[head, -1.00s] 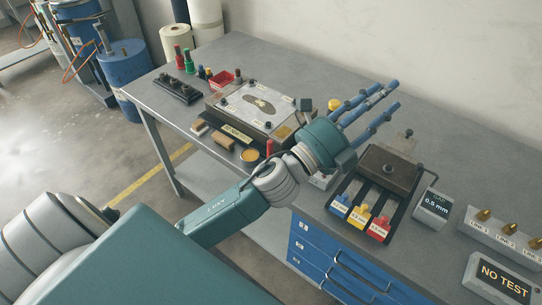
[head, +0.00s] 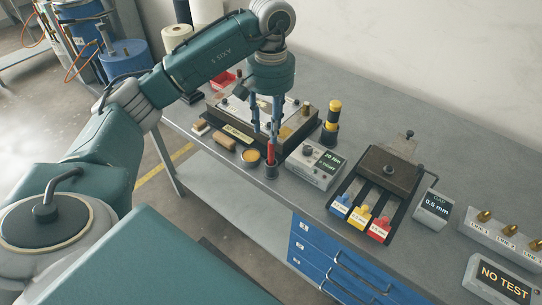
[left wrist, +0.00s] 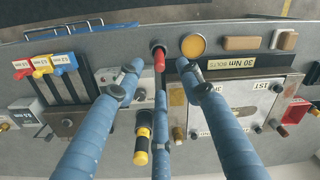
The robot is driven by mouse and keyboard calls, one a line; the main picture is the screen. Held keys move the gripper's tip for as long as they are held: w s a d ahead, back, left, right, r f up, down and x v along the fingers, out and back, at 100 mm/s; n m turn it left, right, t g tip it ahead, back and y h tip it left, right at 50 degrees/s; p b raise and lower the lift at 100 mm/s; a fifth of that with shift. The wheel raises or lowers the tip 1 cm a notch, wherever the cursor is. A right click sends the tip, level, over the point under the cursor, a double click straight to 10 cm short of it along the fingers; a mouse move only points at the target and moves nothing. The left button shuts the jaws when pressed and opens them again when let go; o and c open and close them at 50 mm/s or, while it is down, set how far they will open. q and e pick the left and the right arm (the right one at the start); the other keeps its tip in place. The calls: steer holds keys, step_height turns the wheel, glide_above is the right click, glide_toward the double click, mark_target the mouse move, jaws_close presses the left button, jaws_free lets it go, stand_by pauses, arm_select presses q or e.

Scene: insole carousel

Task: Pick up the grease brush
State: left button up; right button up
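The grease brush, seen as a red handle (head: 271,153), stands upright in a small dark cup (head: 271,171) at the bench's front edge. The red handle (left wrist: 159,61) also shows in the left wrist view, its bristles hidden in the cup. A round pot of yellow grease (head: 250,156) sits to its left. My left gripper (head: 266,130) points down just above the brush. Its blue fingers (left wrist: 158,78) are spread, with the handle between the outer two and near the middle fingertip. I cannot tell whether any finger touches it. My right gripper is not in view.
A plate fixture (head: 238,132) stands behind and left of the brush. A yellow-black driver (head: 333,116) stands in a holder to the right, behind a display box (head: 315,167). A block with coloured slides (head: 362,207) is further right.

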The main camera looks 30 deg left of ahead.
mark_target(269, 143)
arm_select(q)
step_height(269, 143, down, 5)
steer(key=shift+a+r+p, duration=0.1)
steer(key=shift+p, duration=0.45)
steer(key=shift+f+p, duration=0.5)
steer(key=shift+f, duration=0.05)
steer(key=f, duration=0.1)
steer(key=f+p, duration=0.1)
steer(key=f, duration=0.1)
steer(key=shift+w+f+p, duration=0.3)
steer(key=shift+f+p, duration=0.05)
steer(key=shift+p, duration=0.05)
steer(key=shift+f, duration=0.4)
steer(key=shift+c, duration=0.2)
jaws_close()
